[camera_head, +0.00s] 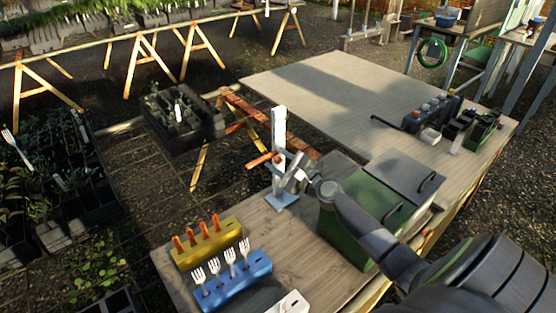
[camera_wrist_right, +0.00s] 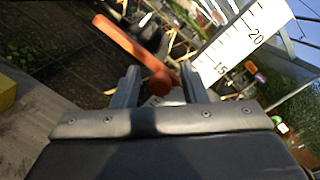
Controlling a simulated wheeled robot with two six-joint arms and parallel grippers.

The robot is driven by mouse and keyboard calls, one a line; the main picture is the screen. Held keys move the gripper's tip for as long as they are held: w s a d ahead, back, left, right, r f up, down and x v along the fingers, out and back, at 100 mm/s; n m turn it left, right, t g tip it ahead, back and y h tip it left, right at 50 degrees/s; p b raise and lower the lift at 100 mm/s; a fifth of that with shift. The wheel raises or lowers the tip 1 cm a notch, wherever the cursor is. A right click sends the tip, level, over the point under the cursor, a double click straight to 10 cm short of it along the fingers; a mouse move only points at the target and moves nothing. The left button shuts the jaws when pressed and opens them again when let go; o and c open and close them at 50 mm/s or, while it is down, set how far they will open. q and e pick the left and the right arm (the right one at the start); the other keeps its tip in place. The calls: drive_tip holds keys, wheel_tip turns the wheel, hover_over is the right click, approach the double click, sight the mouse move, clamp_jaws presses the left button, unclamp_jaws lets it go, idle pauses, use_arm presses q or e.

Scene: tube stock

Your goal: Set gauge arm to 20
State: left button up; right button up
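The gauge is a white upright post (camera_head: 279,135) on a pale blue base (camera_head: 282,200) on the table. Its orange gauge arm (camera_head: 262,160) sticks out to the left in the head view. In the right wrist view the white scale (camera_wrist_right: 245,42) shows 15 and 20, and the orange arm (camera_wrist_right: 128,45) slants down to a rounded end between my fingers. The exact reading cannot be told. My right gripper (camera_head: 290,178) is beside the post; its fingers (camera_wrist_right: 160,75) are apart around the orange end, with no clear grip. My left gripper is out of view.
A green box (camera_head: 362,222) with handled lids stands right of the gauge, close under my right arm. A yellow block (camera_head: 205,250) with orange pegs and a blue block (camera_head: 235,290) with white forks stand in front. The far table top (camera_head: 340,90) is largely clear.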

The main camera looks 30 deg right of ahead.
sight(278, 158)
drive_tip(key=shift+c, duration=0.2)
clamp_jaws()
drive_tip(key=shift+r, duration=0.1)
wheel_tip(278, 158, up, 10)
drive_tip(key=p, duration=0.9)
drive_tip(key=shift+p, duration=0.35)
drive_tip(key=shift+o, duration=0.2)
unclamp_jaws()
